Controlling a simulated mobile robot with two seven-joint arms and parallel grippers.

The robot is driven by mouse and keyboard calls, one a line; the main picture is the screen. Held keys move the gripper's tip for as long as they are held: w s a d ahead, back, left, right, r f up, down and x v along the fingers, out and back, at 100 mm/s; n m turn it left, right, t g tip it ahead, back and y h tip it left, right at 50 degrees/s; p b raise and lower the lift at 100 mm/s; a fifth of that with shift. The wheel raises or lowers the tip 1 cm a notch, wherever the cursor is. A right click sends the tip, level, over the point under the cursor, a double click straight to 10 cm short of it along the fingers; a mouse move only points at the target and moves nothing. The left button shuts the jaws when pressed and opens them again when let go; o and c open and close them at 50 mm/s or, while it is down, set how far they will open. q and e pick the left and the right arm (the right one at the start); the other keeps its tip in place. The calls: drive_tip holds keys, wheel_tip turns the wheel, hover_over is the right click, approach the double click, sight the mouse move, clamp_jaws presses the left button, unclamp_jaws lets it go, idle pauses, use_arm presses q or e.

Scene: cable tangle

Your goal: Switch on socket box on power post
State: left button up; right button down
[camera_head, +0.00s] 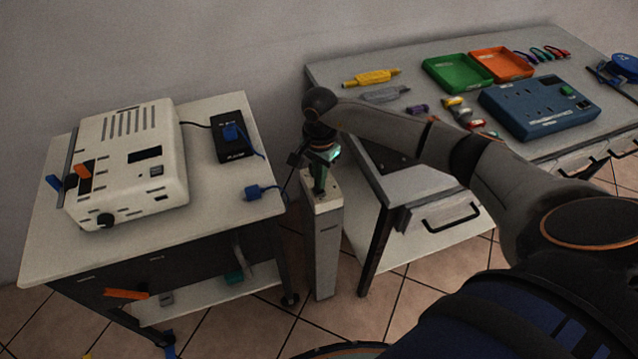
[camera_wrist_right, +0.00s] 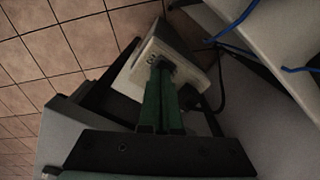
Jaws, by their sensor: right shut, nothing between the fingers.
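The power post (camera_head: 324,250) is a narrow whitish column standing on the floor between the two tables. The socket box (camera_head: 322,200) is its top end; its light casing also shows in the right wrist view (camera_wrist_right: 146,62). My right gripper (camera_head: 319,190) points down at the top of the box, and its green fingers are closed together. In the right wrist view the fingertips (camera_wrist_right: 161,68) are at a dark spot on the box face, touching or very close. The fingers hide the switch, so its state cannot be told. My left gripper is not in view.
A white device (camera_head: 128,165) and a black power block (camera_head: 233,137) sit on the left table. A blue plug (camera_head: 262,191) lies near that table's right edge. The right workbench holds green (camera_head: 457,73) and orange (camera_head: 502,64) trays and a blue socket panel (camera_head: 540,106).

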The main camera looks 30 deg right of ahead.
drive_tip(key=shift+f+b, duration=0.85)
drive_tip(key=shift+f, duration=0.15)
idle(0.3)
drive_tip(key=shift+r+p, duration=2.35)
drive_tip(key=shift+r, duration=1.2)
